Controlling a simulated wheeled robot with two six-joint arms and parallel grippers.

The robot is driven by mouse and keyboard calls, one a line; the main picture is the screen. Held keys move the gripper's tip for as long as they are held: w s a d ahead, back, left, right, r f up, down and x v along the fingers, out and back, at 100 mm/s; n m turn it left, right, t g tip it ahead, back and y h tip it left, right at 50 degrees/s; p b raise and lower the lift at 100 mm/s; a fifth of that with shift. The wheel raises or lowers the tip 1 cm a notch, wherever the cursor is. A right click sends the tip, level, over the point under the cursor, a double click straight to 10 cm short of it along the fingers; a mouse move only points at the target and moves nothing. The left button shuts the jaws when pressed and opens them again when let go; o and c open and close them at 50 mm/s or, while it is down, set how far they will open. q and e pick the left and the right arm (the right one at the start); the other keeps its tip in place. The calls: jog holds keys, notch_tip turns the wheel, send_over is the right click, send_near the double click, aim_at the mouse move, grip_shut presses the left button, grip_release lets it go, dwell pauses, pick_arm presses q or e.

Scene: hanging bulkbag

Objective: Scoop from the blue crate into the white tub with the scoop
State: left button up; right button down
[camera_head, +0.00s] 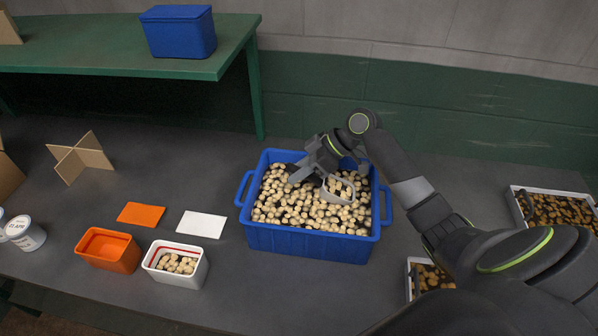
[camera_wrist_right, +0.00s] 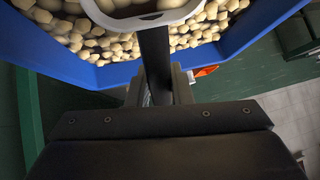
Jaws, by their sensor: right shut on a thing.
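The blue crate (camera_head: 308,240) stands on the dark table and holds many pale, rounded pieces. My right gripper (camera_head: 318,165) is over the crate, shut on the scoop's dark handle (camera_wrist_right: 155,62). The scoop's grey-white bowl (camera_head: 340,188) is at the pieces inside the crate and has pieces in it. Its rim also shows at the top of the right wrist view (camera_wrist_right: 140,20). The white tub (camera_head: 176,264) stands left of the crate, with some of the same pieces inside and a red line near its rim. My left gripper is not in view.
An orange tub (camera_head: 108,250) stands left of the white tub. An orange card (camera_head: 141,214) and a white card (camera_head: 201,224) lie behind them. Cans (camera_head: 25,233) stand at far left. White trays of brown pieces (camera_head: 556,208) are at right. A green shelf (camera_head: 110,50) holds a lidded blue box (camera_head: 179,31).

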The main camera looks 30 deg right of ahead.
aim_at(289, 163)
jog(key=shift+r+p, duration=0.5)
jog(key=shift+r, duration=0.35)
jog(key=shift+w+a+r+g+h+p, duration=0.3)
jog(key=shift+r+h+p, duration=0.2)
jog(key=shift+p, duration=0.35)
jog(key=shift+w+a+r+g+h+p, duration=0.15)
jog(key=shift+a+r+g+h+p, duration=0.25)
jog(key=shift+r+p, duration=0.35)
jog(key=shift+w+a+r+g+h+p, duration=0.25)
jog(key=shift+r+h+p, duration=0.2)
jog(key=shift+p, duration=0.5)
jog(key=shift+w+a+r+g+h+p, duration=0.25)
jog(key=shift+r+g+h+p, duration=0.15)
jog(key=shift+h+p, duration=0.25)
